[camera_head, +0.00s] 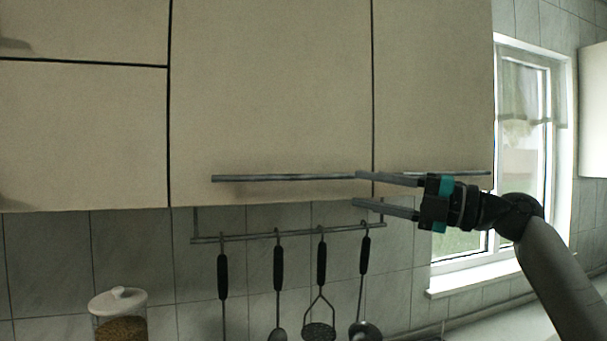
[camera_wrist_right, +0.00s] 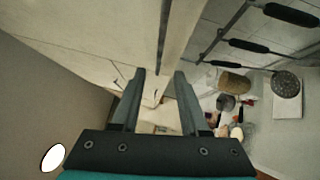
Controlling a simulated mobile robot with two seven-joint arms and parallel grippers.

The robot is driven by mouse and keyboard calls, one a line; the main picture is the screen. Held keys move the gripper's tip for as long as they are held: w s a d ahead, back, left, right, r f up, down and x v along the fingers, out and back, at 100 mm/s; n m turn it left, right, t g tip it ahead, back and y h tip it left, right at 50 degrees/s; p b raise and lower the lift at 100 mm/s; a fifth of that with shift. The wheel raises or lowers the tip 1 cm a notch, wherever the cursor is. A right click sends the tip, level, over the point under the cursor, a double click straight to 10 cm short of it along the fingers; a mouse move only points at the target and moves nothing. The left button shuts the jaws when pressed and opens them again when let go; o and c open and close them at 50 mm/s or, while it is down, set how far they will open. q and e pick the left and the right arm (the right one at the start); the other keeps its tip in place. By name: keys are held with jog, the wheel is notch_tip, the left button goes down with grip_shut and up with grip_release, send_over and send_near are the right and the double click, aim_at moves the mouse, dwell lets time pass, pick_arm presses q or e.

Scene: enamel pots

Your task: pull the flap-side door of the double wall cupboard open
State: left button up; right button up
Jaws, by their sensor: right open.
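The double wall cupboard has two plain cream doors that look shut. The flap-side door (camera_head: 270,90) is the wide one in the middle of the head view, with a horizontal bar handle (camera_head: 280,178) near its bottom edge. The other door (camera_head: 435,80) is to its right, with its own bar handle (camera_head: 465,173). My right gripper (camera_head: 356,189) is open and empty. Its upper fingertip overlaps the right end of the flap-side handle, and its lower one is below the door edge; contact is unclear. The wrist view shows the open fingers (camera_wrist_right: 160,73) near the cupboard. My left gripper is out of view.
Flap fronts (camera_head: 85,130) are at the left. Below the cupboard, a wall rail (camera_head: 290,236) holds several hanging utensils. A lidded jar (camera_head: 119,315) stands lower left. A window (camera_head: 520,130) is at the right, behind my right arm.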

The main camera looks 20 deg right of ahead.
aim_at(299, 179)
jog(key=p+x, duration=0.5)
jog(key=x, duration=0.6)
jog(key=shift+r, duration=0.1)
jog(key=shift+w+a, duration=0.4)
jog(key=shift+a, duration=0.1)
grip_shut()
dwell(0.6)
